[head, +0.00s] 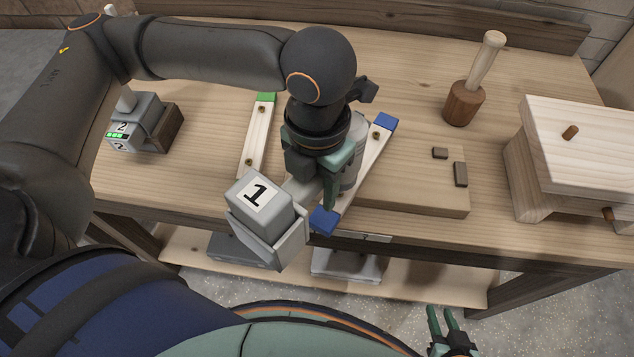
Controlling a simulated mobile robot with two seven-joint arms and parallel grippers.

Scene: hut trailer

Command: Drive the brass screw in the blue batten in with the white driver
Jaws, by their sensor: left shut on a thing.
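The white driver (353,172) is in my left gripper (322,188), which is shut on it. Its pale body lies beyond the fingers, and a pale block labelled 1 (262,197) sits at its near end. The blue batten (367,158), a pale strip with blue ends, lies on the bench under the driver and slants toward the front edge. A brass screw (376,135) shows near its far end. The middle of the batten and the driver's tip are hidden by my gripper and the driver. My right gripper (446,322) is open and empty, low in front of the bench.
A green-ended batten (257,138) with brass screws lies left of the driver. A grey unit labelled 2 (137,125) stands at the left. A flat board (420,190) with two dark blocks, a wooden mallet (463,103) and a wooden box (575,145) occupy the right.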

